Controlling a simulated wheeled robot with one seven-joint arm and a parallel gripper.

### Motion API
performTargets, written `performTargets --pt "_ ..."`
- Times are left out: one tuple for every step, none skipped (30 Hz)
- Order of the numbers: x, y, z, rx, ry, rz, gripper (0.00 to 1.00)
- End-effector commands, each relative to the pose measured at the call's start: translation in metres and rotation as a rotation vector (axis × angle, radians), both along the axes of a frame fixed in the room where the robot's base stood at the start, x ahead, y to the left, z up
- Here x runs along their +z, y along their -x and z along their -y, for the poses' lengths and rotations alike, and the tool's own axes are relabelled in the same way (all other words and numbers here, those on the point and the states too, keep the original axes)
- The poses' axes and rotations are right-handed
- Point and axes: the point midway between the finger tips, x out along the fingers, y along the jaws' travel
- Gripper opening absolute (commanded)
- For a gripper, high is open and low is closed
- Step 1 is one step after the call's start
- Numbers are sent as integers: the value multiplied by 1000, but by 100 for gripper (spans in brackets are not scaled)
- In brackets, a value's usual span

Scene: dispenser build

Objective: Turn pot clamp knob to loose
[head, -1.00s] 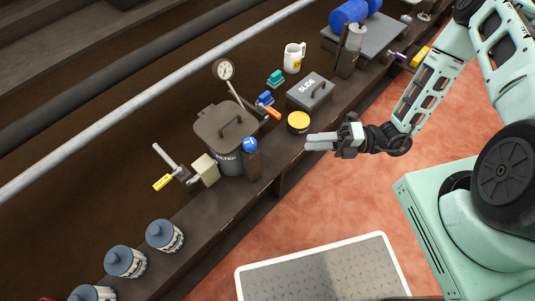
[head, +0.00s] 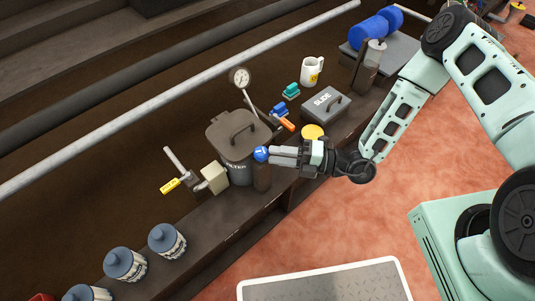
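The blue round knob (head: 261,154) with a pale mark on it sits on top of a dark brown post (head: 262,178). The post stands close beside the dark lidded pot (head: 238,170), whose side carries lettering that is partly covered. My gripper (head: 273,156) is right of the knob, pointing left, with its two grey fingers level and side by side. The fingertips reach the knob's right edge; I cannot tell whether they touch it. The gap between the fingers is too small to judge.
A beige block with a lever and yellow handle (head: 172,187) is left of the pot. A gauge (head: 240,77) rises behind it. A yellow-topped tin (head: 312,132) and the SLIDE box (head: 326,106) are just beyond my gripper. Several blue-lidded jars (head: 166,240) line the ledge at lower left.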

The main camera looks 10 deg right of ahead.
Motion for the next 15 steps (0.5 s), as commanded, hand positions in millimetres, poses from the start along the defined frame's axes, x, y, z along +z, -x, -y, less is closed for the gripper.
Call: performTargets --pt "-1 -2 -9 3 -1 1 33" --pt "-1 -3 -12 3 0 1 33" --pt "-1 -4 -17 4 1 2 33" --pt "-1 -6 -20 2 1 2 33" --pt "-1 -7 -23 2 1 2 33" --pt "0 -7 -26 2 1 2 33" --pt "0 -8 -28 2 1 2 33" --pt "0 -8 -29 2 0 1 33" --pt "0 -9 -30 1 0 1 33" --pt "0 -9 -31 0 0 1 33" --pt "0 -9 -31 0 1 1 33" --pt "0 -10 -31 0 1 1 33" --pt "0 -10 -32 0 1 1 33" --pt "0 -10 -32 0 0 1 33" --pt "0 -10 -32 0 0 1 33"
